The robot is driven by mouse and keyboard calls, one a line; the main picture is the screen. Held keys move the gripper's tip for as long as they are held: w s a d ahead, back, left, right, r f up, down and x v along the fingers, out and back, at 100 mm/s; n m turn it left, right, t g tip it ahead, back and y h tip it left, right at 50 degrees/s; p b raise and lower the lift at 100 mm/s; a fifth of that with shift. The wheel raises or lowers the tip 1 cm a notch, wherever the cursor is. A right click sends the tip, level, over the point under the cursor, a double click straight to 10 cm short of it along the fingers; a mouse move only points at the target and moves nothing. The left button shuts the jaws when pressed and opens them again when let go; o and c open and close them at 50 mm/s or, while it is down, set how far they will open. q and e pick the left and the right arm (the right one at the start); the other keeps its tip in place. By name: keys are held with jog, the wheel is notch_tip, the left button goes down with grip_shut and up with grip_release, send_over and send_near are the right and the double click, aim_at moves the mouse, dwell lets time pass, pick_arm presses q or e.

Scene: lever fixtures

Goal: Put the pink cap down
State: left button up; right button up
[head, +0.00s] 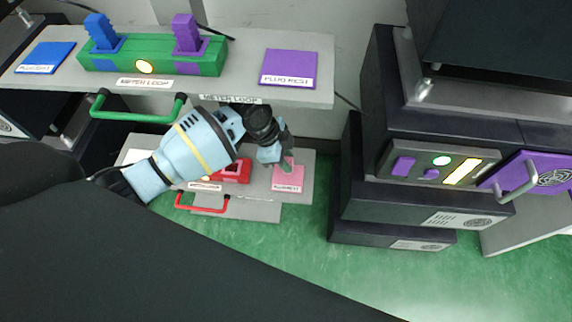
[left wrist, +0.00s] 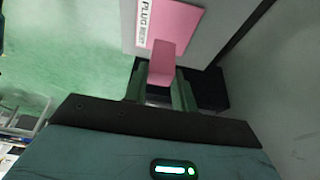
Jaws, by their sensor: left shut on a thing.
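My left gripper (head: 284,163) reaches over the lower shelf, and its fingers also show in the left wrist view (left wrist: 161,90). It is shut on the pink cap (left wrist: 161,62), a small pink block between the fingers. The pink pad (head: 290,180), labelled as a plug rest, lies on the lower shelf; it also shows in the left wrist view (left wrist: 178,22). The cap is at or just above the pad; I cannot tell whether they touch. In the head view the cap is hardly distinguishable from the pad. My right gripper is not in view.
A red fixture (head: 236,171) sits left of the pad, with a red handle (head: 202,209) in front. The upper shelf (head: 318,68) holds a green base (head: 150,58) with blue and purple plugs, and a purple pad (head: 289,68). Dark cabinets (head: 400,205) stand to the right.

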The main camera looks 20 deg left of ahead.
pick_arm(q)
jog(key=shift+f+b, duration=0.55)
jog(key=shift+f, duration=1.2)
jog(key=shift+f, duration=0.15)
jog(key=o, duration=1)
